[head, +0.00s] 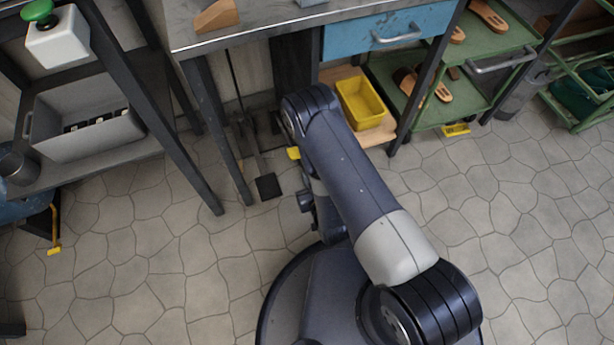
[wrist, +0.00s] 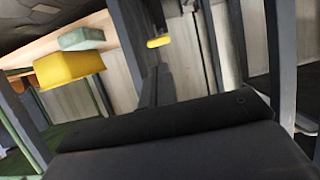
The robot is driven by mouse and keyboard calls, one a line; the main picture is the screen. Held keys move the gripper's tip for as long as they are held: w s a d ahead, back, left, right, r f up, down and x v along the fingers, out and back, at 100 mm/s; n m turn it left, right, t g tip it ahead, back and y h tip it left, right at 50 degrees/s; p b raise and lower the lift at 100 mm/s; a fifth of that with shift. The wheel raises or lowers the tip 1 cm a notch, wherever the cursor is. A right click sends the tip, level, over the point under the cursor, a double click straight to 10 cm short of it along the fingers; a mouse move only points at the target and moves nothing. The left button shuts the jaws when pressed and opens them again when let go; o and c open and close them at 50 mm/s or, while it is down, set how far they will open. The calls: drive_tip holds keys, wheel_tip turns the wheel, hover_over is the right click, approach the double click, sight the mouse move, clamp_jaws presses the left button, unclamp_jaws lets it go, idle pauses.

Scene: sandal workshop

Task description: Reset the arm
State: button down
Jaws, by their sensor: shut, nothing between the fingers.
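My arm folds over my round base in the head view, its dark blue and grey links in front of the workbench. My gripper (wrist: 165,122) shows as a broad dark block across the bottom of the wrist view; it is shut and holds nothing. Its fingertips do not stand out clearly. In the head view the end of the arm is mostly hidden behind the upper link, with small dark parts showing at its left side. The gripper is low, facing the space under the workbench (head: 262,28).
A yellow bin (head: 361,104) sits on the low wooden shelf under the blue drawer (head: 388,32). A green rack (head: 462,88) with sandals stands at the right. A grey bin (head: 85,125) and a green-button box (head: 56,35) are at the left. The tiled floor (head: 545,235) is clear at right.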

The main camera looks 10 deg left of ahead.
idle(0.4)
drive_tip(key=r+b+x, duration=0.1)
drive_tip(key=b+x, duration=0.2)
drive_tip(key=x, duration=0.5)
drive_tip(key=shift+w+a, duration=0.3)
drive_tip(key=shift+w, duration=0.2)
drive_tip(key=shift+s+d+f, duration=0.1)
drive_tip(key=shift+d+f, duration=0.05)
